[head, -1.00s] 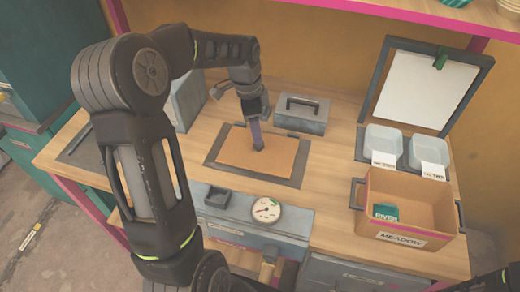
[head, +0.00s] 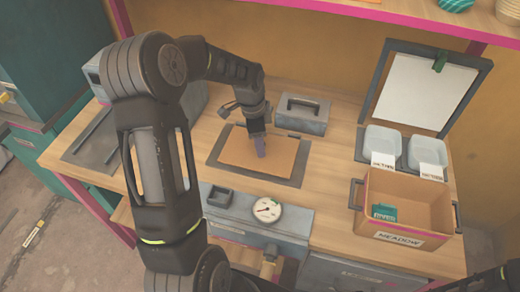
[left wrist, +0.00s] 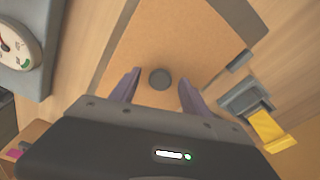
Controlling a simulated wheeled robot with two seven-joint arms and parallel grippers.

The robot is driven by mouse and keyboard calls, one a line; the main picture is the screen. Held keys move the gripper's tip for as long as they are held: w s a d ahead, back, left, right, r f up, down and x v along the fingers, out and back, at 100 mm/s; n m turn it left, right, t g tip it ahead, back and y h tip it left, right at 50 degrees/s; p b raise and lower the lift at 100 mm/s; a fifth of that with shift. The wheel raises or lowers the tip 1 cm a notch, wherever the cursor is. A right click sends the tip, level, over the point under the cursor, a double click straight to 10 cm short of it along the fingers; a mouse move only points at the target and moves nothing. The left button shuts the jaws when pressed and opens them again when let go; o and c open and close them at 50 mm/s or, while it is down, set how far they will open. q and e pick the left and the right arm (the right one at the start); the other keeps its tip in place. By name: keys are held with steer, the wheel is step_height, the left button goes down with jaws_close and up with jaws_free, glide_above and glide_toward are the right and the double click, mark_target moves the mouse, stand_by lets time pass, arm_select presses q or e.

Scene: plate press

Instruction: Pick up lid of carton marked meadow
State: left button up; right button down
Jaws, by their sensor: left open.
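The open carton marked MEADOW (head: 397,238) stands at the right of the bench in the head view, with a green card marked RIVER (head: 384,212) inside. A flat tan panel (head: 240,150) lies within a dark frame mid-bench. In the left wrist view the panel (left wrist: 190,40) carries a dark round knob (left wrist: 160,78). I cannot tell if this panel is the lid; no marking shows on it. My left gripper (head: 260,150) is open, pointing down over the panel, with the knob showing between its fingers.
A grey box with a handle (head: 302,114) stands behind the panel, and a gauge (head: 267,210) in front. Two pale tubs (head: 381,140) (head: 427,151) stand behind the carton, before an upright framed white board (head: 425,90). Bare bench lies between panel and carton.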

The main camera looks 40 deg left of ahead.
arm_select(q)
steer(key=shift+c, duration=0.5)
jaws_close()
stand_by(0.3)
